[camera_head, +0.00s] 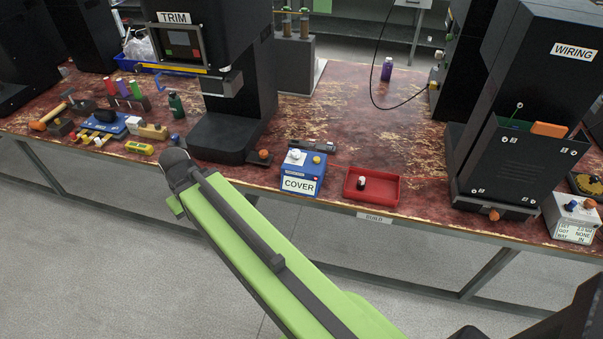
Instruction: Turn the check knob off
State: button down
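No knob with a readable "CHECK" label shows. A blue box labelled COVER (299,185) stands near the front edge of the bench, with a white knob (295,154) and a small yellow knob (317,160) on top. A pale box (572,218) at the far right has a blue knob (571,205), an orange knob (589,204) and a small text panel. I cannot tell from the picture which knob is the check knob, or its setting. My green arm reaches up from the bottom to the bench's front edge, left of the COVER box; my gripper is not visible.
A red tray (391,190) holding a small white-and-dark part sits right of the COVER box. The TRIM machine (228,140) and WIRING machine (518,160) stand on the worn red bench (380,130). Tools and blocks crowd the left. The middle of the bench is mostly clear.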

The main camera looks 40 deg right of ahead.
aim_at(295, 153)
jog(key=z, duration=0.4)
jog(key=k, duration=1.15)
jog(key=z, duration=1)
jog(key=i, duration=0.95)
jog(key=u, duration=0.3)
